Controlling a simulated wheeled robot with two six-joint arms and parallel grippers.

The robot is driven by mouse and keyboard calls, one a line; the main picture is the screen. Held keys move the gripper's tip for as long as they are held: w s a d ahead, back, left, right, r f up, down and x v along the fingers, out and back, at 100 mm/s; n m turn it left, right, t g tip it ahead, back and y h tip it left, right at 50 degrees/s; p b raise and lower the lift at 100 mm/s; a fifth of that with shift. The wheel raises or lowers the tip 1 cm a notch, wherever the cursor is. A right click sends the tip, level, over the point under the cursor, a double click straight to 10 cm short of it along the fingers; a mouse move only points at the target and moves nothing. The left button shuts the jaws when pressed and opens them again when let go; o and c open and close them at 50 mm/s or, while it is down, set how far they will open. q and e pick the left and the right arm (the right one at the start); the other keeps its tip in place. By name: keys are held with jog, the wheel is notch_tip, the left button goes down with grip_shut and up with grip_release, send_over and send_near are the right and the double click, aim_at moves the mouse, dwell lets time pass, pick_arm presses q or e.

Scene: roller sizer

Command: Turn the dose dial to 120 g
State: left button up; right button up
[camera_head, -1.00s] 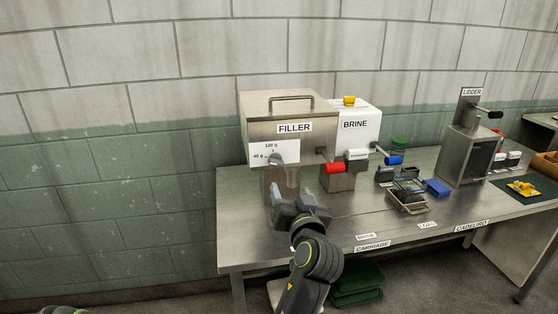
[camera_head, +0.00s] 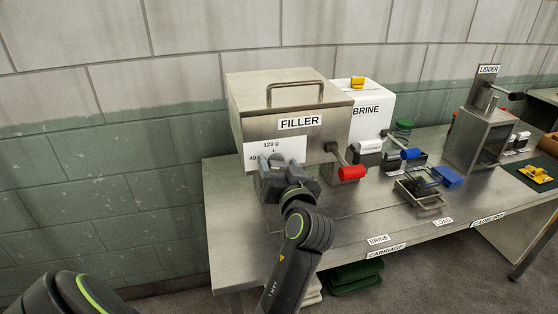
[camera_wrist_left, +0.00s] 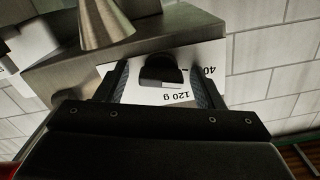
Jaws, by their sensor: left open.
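The steel filler (camera_head: 262,100) stands at the table's left end, with a white scale plate (camera_head: 290,146) marked 120 g and 40 g on its front. My left gripper (camera_head: 274,172) is at this plate and hides the dose dial in the head view. In the left wrist view the dark dose dial (camera_wrist_left: 160,72) sits between the two open fingers of my left gripper (camera_wrist_left: 162,86), one finger on each side. The 120 g mark shows upside down below the dial. I cannot tell whether the fingers touch it or where it points. My right gripper is not in view.
A red-handled lever (camera_head: 351,172) sticks out just right of my left gripper. The white brine unit (camera_head: 370,106), blue handle (camera_head: 410,154), wire carriage (camera_head: 424,192) and lidder (camera_head: 478,140) stand further right. The table's front left (camera_head: 235,255) is clear.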

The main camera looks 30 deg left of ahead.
pick_arm(q)
jog(key=shift+s+d+r, duration=0.15)
jog(key=shift+s+d, duration=0.1)
jog(key=shift+d, duration=0.05)
jog(key=shift+s+d+r, duration=0.1)
jog(key=shift+c, duration=2.2)
jog(key=c, duration=0.5)
jog(key=shift+c, duration=0.2)
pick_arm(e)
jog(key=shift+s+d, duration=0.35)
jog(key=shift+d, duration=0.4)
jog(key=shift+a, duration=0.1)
